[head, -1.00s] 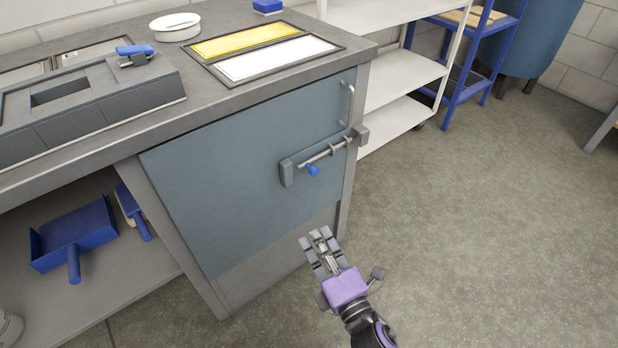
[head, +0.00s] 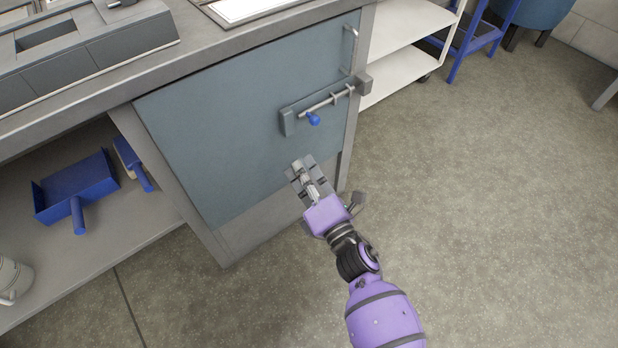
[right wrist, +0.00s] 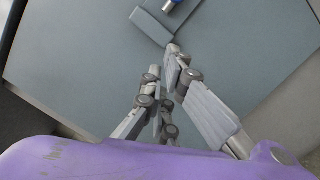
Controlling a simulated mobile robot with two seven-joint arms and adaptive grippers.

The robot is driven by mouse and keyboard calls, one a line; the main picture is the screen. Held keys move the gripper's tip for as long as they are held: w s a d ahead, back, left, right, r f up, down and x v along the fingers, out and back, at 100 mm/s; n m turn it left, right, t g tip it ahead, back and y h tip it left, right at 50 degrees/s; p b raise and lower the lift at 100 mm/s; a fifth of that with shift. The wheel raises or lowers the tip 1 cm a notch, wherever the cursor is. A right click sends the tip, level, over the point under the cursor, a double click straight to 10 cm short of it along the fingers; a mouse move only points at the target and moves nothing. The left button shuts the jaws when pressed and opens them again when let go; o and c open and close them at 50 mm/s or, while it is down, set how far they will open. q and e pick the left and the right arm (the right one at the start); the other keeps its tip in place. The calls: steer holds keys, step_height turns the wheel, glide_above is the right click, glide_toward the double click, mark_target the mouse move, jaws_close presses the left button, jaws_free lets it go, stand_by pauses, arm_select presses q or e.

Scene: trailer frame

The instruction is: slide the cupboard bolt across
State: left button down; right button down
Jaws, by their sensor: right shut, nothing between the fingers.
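The grey-blue cupboard door (head: 215,125) is closed under the worktop. In the right wrist view the fingertips (right wrist: 164,62) point towards the plate (right wrist: 152,24), with the knob (right wrist: 170,6) at the top edge.
A vertical door handle (head: 351,48) stands above the bolt. A blue dustpan (head: 75,188) and a brush (head: 132,162) lie on the open shelf at left. A white shelf cart (head: 395,75) stands right of the cupboard.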

steer(key=w, duration=0.2)
steer(key=w+r, duration=0.1)
steer(key=w, duration=0.1)
steer(key=w+r, duration=0.1)
steer(key=w, duration=0.1)
steer(key=shift+w+d+r, duration=0.15)
steer(key=shift+w+d, duration=0.1)
steer(key=w+d, duration=0.1)
steer(key=d, duration=0.1)
steer(key=w+d, duration=0.2)
steer(key=shift+d+b, duration=0.1)
steer(key=shift+b, duration=0.25)
